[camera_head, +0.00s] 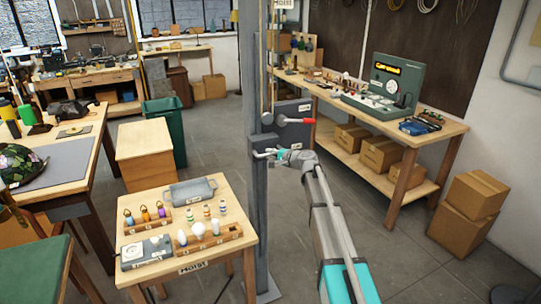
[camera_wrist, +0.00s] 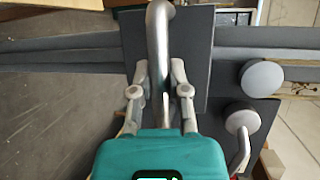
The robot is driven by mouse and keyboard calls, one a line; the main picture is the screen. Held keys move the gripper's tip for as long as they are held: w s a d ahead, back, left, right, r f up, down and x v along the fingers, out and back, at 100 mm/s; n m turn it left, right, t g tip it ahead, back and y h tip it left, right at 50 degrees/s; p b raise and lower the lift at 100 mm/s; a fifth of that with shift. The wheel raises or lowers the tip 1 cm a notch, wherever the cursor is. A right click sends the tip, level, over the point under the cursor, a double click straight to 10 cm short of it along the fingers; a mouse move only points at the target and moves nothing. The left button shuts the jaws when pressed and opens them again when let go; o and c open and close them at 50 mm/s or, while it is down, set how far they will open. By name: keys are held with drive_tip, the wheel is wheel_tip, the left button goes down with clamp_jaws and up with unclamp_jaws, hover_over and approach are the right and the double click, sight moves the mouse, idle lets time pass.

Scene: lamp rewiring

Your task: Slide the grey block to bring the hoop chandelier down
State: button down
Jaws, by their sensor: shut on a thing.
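The grey block (camera_head: 262,141) sits on a tall grey post (camera_head: 252,80) in the middle of the head view. In the wrist view the block is a dark plate (camera_wrist: 197,60) lying across the post (camera_wrist: 70,52), with a pale curved metal handle (camera_wrist: 159,28) on it. My gripper (camera_head: 262,154) is at the block, and its fingers (camera_wrist: 160,92) are closed around the handle in the wrist view. The handle's lower part is partly hidden between the fingers. No hoop chandelier is visible in either view.
A lever with a red grip (camera_head: 308,121) projects from the post just above my gripper. A small table (camera_head: 240,240) with bulbs in racks stands left of the post. A workbench (camera_head: 440,130) and cardboard boxes (camera_head: 470,205) stand to the right. Floor between is open.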

wheel_tip(320, 180, up, 13)
drive_tip(key=p, duration=1.2)
drive_tip(key=shift+w+r, duration=0.15)
drive_tip(key=shift+w, duration=0.05)
drive_tip(key=c, duration=0.6)
unclamp_jaws()
drive_tip(key=shift+s, duration=0.15)
drive_tip(key=shift+f, duration=0.2)
wheel_tip(320, 180, down, 3)
drive_tip(key=b, duration=0.3)
drive_tip(key=shift+s+f+b, duration=0.1)
drive_tip(key=shift+f+b, duration=0.05)
drive_tip(key=shift+b, duration=0.15)
wheel_tip(320, 180, down, 27)
drive_tip(key=b, duration=2.6)
drive_tip(key=shift+b, duration=0.3)
